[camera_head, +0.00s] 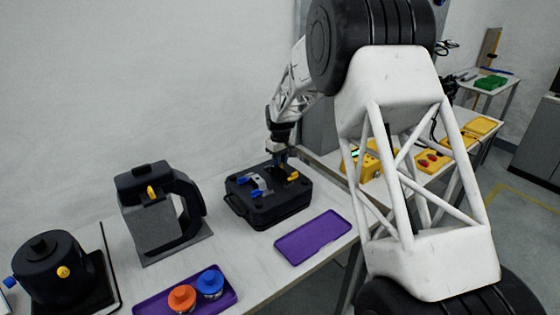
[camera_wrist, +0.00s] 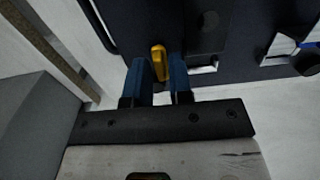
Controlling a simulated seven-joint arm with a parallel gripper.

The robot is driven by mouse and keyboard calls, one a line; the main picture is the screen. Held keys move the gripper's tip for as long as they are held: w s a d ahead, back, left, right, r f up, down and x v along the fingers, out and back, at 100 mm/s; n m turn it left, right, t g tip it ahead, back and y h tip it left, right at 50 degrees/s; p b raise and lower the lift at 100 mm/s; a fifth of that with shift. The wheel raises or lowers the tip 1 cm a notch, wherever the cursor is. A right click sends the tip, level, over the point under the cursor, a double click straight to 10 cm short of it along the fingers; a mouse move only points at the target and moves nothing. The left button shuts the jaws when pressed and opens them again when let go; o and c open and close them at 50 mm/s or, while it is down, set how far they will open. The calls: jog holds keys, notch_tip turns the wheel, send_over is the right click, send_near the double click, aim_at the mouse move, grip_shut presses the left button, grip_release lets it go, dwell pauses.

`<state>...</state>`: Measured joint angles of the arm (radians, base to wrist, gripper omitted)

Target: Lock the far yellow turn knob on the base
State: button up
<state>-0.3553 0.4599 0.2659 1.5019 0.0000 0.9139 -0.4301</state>
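The black base (camera_head: 268,212) sits on the table, with a yellow turn knob (camera_head: 293,176) on its top. Blue knobs (camera_head: 241,180) and a grey metal part show beside it. My gripper (camera_head: 281,160) is over the back of the base, pointing down. In the wrist view, the yellow knob (camera_wrist: 158,62) stands between the tips of the two blue fingers, and my gripper (camera_wrist: 159,72) is open around it. A gap shows on the knob's right. I cannot tell whether the left finger touches it.
A black-and-grey jug-like unit (camera_head: 160,215) with a yellow knob stands left of the base. A dark pot (camera_head: 48,268) is farther left. One purple tray (camera_head: 314,237) is empty; another (camera_head: 150,307) holds orange and blue round parts. A wall is behind the table.

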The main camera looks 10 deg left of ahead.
jog(key=shift+c, duration=0.4)
grip_shut()
jog(key=shift+n, duration=0.3)
jog(key=n, duration=0.3)
jog(key=shift+n, duration=0.4)
jog(key=n, duration=0.3)
jog(key=shift+n, duration=0.3)
jog(key=n, duration=0.5)
jog(key=shift+n, duration=2.5)
